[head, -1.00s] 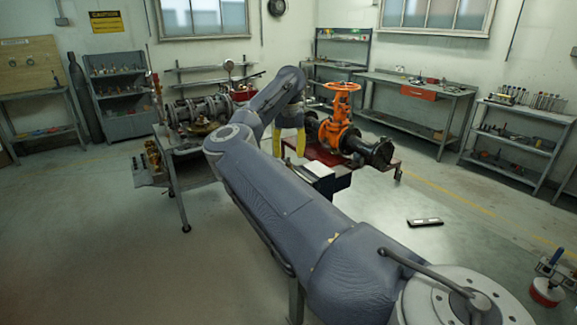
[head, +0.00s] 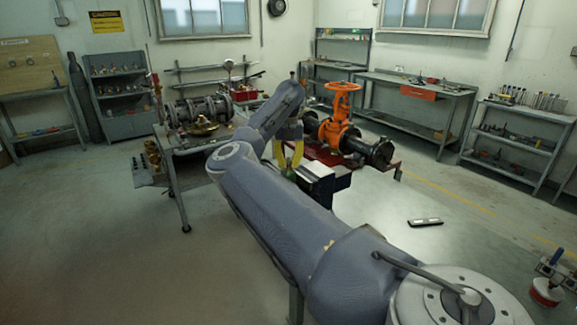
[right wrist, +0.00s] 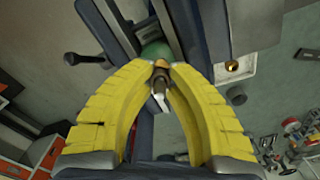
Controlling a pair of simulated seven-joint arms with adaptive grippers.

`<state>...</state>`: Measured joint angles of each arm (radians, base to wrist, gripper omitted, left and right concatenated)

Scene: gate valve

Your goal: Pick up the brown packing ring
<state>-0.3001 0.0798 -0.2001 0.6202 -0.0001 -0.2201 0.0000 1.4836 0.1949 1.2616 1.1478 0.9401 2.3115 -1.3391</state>
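My right gripper (head: 289,163) has yellow fingers and points down beside the bench vise. In the right wrist view its fingertips (right wrist: 163,67) are close together, with a narrow gap. A small brown piece (right wrist: 159,61) shows in that gap, with a pale, flat piece and a dark piece by it. It may be the packing ring, but its shape is partly hidden by the fingertips. I cannot tell whether the fingers press on it. A green round thing (right wrist: 155,49) lies just beyond the tips; it also shows in the head view (head: 289,172). My left gripper is not in view.
A brass-coloured ring-like part (right wrist: 232,66) sits on a white tray (right wrist: 236,88). The orange gate valve (head: 338,128) stands behind and right of the gripper. A left workbench (head: 180,150) holds a brass part (head: 201,126). The open floor is mostly clear.

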